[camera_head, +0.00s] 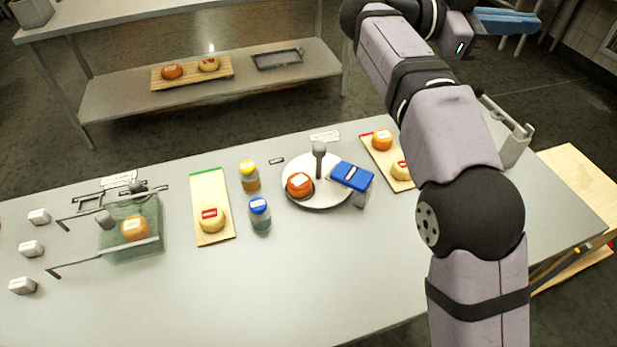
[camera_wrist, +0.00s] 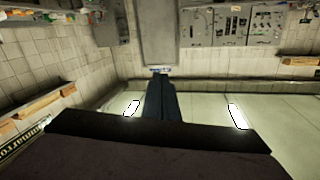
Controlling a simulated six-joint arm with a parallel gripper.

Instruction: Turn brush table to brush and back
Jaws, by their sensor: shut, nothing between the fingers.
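The brush table is a white round turntable (camera_head: 318,198) in the middle of the bench, with an upright grey peg (camera_head: 319,155) near its back edge. An orange-red cheese wheel (camera_head: 299,185) with a label lies on its left side. A blue brush head (camera_head: 351,176) is at its right edge, above a pale grey post. My gripper (camera_wrist: 160,75) is shut and empty in the wrist view, pointing at the room and wall. In the head view its blue fingers (camera_head: 507,22) are at the top right, far from the turntable.
Two bottles, yellow-capped (camera_head: 249,177) and blue-capped (camera_head: 259,215), stand left of the turntable. A green-ended board (camera_head: 210,180) and a red-ended board (camera_head: 375,155) hold cheeses. A greenish glass basin (camera_head: 150,215) is at left. The bench front is clear.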

